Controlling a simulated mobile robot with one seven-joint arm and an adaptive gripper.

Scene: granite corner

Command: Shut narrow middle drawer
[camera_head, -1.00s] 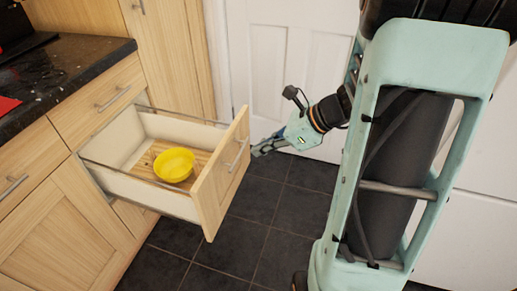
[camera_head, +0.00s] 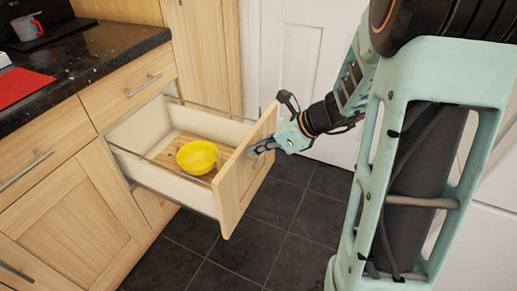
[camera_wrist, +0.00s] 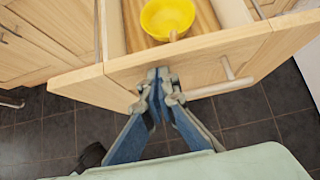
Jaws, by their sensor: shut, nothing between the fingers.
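The drawer stands pulled out of the light wood cabinet, and its front panel (camera_head: 238,192) faces right in the head view. In the wrist view the front panel (camera_wrist: 122,68) runs across the upper half. A yellow bowl (camera_head: 196,156) sits on the drawer's wooden bottom; it also shows in the wrist view (camera_wrist: 167,17). My gripper (camera_head: 258,148) is at the outer face of the panel, beside the bar handle. In the wrist view my shut gripper (camera_wrist: 158,80) is left of the handle (camera_wrist: 218,87), with nothing between its fingers. I cannot tell whether the tips press the panel.
A dark granite worktop (camera_head: 95,62) runs above the cabinet, with a red mat (camera_head: 22,90) and a mug (camera_head: 27,28) on it. A shut drawer (camera_head: 130,92) lies above the open one. A white door (camera_head: 305,50) stands behind. The dark tiled floor (camera_head: 250,240) is clear.

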